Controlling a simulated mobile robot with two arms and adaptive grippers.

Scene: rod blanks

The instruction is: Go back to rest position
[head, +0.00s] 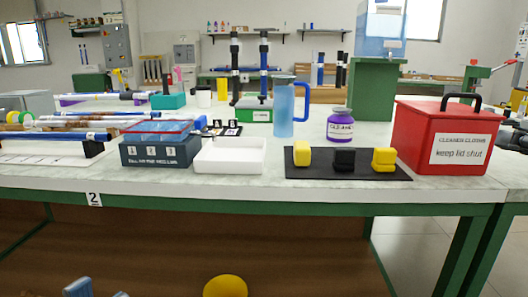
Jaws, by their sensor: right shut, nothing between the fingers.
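No fingers of my left gripper show in the head view. My right gripper is shut with nothing between its fingers; so little of it shows that I cannot place its fingertips. Two small blue-grey shapes (78,288) stick up at the bottom left edge, cut off by the frame; I cannot tell what they are. The worktable (300,187) stands in front of me with its objects on top, and no gripper is seen touching them.
A red lidded box (414,140), a black mat (318,174) with small blocks, a blue pitcher (284,108), a purple jar (340,124), a white tray (258,160) and a dark blue box (140,155) stand on the table. A yellow dome (225,287) shows below.

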